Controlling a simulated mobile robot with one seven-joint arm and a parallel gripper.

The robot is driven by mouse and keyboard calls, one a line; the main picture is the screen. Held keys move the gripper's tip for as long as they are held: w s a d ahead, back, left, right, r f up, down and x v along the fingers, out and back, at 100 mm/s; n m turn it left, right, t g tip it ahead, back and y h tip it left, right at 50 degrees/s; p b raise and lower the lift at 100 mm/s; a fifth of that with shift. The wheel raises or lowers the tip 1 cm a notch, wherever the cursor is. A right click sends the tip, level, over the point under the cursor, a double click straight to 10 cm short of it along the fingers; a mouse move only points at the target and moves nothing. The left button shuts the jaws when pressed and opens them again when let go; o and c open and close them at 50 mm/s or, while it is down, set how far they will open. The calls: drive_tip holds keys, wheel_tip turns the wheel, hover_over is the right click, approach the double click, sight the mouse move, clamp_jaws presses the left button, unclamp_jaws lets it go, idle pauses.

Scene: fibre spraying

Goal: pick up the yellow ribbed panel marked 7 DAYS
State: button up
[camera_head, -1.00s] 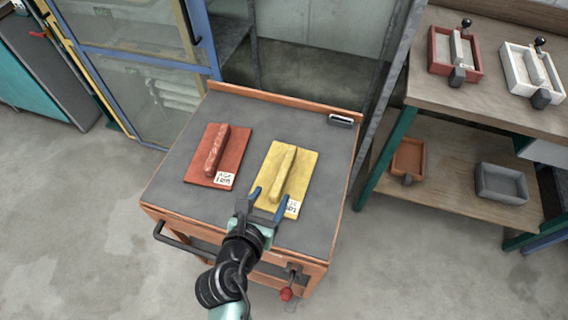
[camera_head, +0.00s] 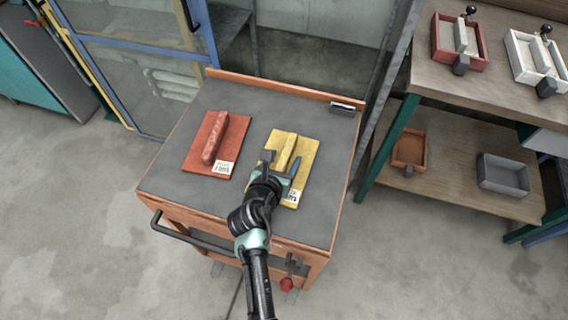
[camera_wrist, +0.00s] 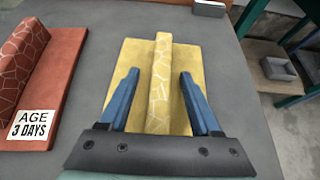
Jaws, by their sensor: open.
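The yellow ribbed panel (camera_head: 308,158) lies flat on the cart top, right of centre, with a raised rib along its middle. Its white label (camera_head: 291,196) is partly hidden and too small to read surely. In the wrist view the panel (camera_wrist: 131,62) shows pale crack lines on its rib (camera_wrist: 161,85); its label is hidden there. My gripper (camera_head: 280,160) is over the panel, open, one finger on each side of the rib. It also shows in the wrist view (camera_wrist: 159,77), with gaps between both blue fingers and the rib.
A red ribbed panel (camera_head: 235,135), labelled AGE 3 DAYS in the wrist view (camera_wrist: 62,68), lies to the left on the cart top (camera_head: 175,180). A small metal block (camera_head: 342,109) sits at the back right corner. Shelves with trays (camera_head: 503,177) stand right.

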drive_tip(key=shift+w, duration=0.1)
clamp_jaws()
idle(0.3)
idle(1.0)
drive_tip(key=shift+w+r, duration=0.1)
drive_tip(key=shift+r, duration=0.1)
